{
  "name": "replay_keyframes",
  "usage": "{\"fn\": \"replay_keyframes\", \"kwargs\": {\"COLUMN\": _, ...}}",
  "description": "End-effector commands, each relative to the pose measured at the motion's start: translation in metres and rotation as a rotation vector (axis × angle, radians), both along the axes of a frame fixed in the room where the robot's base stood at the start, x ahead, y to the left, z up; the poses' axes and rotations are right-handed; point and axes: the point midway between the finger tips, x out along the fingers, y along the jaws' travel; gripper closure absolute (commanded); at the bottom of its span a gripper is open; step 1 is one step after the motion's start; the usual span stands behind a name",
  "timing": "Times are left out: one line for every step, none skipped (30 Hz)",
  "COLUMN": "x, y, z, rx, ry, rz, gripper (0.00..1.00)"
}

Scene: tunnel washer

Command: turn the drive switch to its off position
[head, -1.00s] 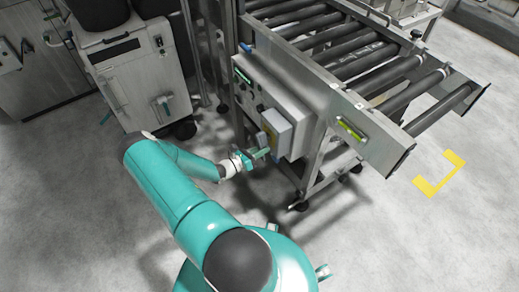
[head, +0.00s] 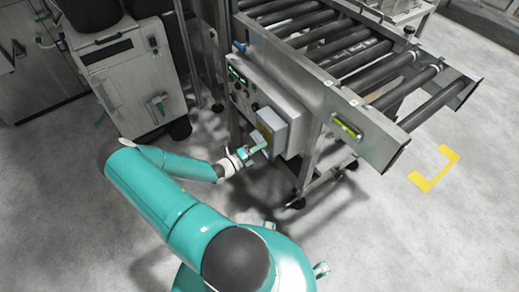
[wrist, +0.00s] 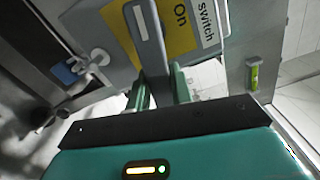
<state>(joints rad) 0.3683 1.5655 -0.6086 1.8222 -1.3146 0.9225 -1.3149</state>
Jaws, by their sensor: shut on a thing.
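The drive switch (head: 271,128) is a grey box with a yellow plate on the side of the conveyor's control cabinet. In the wrist view its yellow plate (wrist: 181,30) reads "On", beside a white label ending in "switch". Its grey handle (wrist: 149,40) with a white stripe points up the picture, slightly tilted left, beside "On". My gripper (head: 260,148) is at the front of the switch. In the wrist view the teal fingers of my gripper (wrist: 161,92) are shut around the handle's lower part. Their tips and the exact contact are partly hidden.
The roller conveyor (head: 345,60) stands behind and right of the switch. A control cabinet (head: 250,95) with buttons carries the switch. A white wheeled cabinet (head: 137,80) stands at the left. The floor (head: 390,230) at front right is clear, with a yellow corner mark (head: 434,168).

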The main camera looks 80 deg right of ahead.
Motion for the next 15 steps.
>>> {"fn": "replay_keyframes", "kwargs": {"x": 0.0002, "y": 0.0007, "z": 0.0015, "rx": 0.023, "ry": 0.024, "rz": 0.0, "gripper": 1.0}}
{"fn": "replay_keyframes", "kwargs": {"x": 0.0002, "y": 0.0008, "z": 0.0024, "rx": 0.036, "ry": 0.039, "rz": 0.0, "gripper": 1.0}}
{"fn": "replay_keyframes", "kwargs": {"x": 0.0, "y": 0.001, "z": 0.0035, "rx": 0.052, "ry": 0.058, "rz": 0.0, "gripper": 1.0}}
{"fn": "replay_keyframes", "kwargs": {"x": -0.0001, "y": 0.001, "z": 0.0043, "rx": 0.064, "ry": 0.071, "rz": 0.0, "gripper": 1.0}}
{"fn": "replay_keyframes", "kwargs": {"x": -0.0002, "y": 0.0011, "z": 0.005, "rx": 0.075, "ry": 0.083, "rz": 0.0, "gripper": 1.0}}
{"fn": "replay_keyframes", "kwargs": {"x": -0.0003, "y": 0.0011, "z": 0.0059, "rx": 0.087, "ry": 0.098, "rz": 0.0, "gripper": 1.0}}
{"fn": "replay_keyframes", "kwargs": {"x": -0.0004, "y": 0.0012, "z": 0.0065, "rx": 0.097, "ry": 0.109, "rz": 0.0, "gripper": 1.0}}
{"fn": "replay_keyframes", "kwargs": {"x": -0.0006, "y": 0.0012, "z": 0.0071, "rx": 0.105, "ry": 0.118, "rz": 0.0, "gripper": 1.0}}
{"fn": "replay_keyframes", "kwargs": {"x": -0.0006, "y": 0.0012, "z": 0.0077, "rx": 0.114, "ry": 0.129, "rz": 0.0, "gripper": 1.0}}
{"fn": "replay_keyframes", "kwargs": {"x": -0.0006, "y": 0.0012, "z": 0.008, "rx": 0.121, "ry": 0.136, "rz": 0.0, "gripper": 1.0}}
{"fn": "replay_keyframes", "kwargs": {"x": -0.0007, "y": 0.0013, "z": 0.0084, "rx": 0.126, "ry": 0.142, "rz": 0.0, "gripper": 1.0}}
{"fn": "replay_keyframes", "kwargs": {"x": -0.0007, "y": 0.0013, "z": 0.0088, "rx": 0.133, "ry": 0.15, "rz": 0.0, "gripper": 1.0}}
{"fn": "replay_keyframes", "kwargs": {"x": -0.0007, "y": 0.0013, "z": 0.009, "rx": 0.137, "ry": 0.154, "rz": 0.0, "gripper": 1.0}}
{"fn": "replay_keyframes", "kwargs": {"x": -0.0007, "y": 0.0013, "z": 0.0092, "rx": 0.14, "ry": 0.158, "rz": 0.0, "gripper": 1.0}}
{"fn": "replay_keyframes", "kwargs": {"x": -0.0008, "y": 0.0012, "z": 0.0094, "rx": 0.143, "ry": 0.162, "rz": 0.0, "gripper": 1.0}}
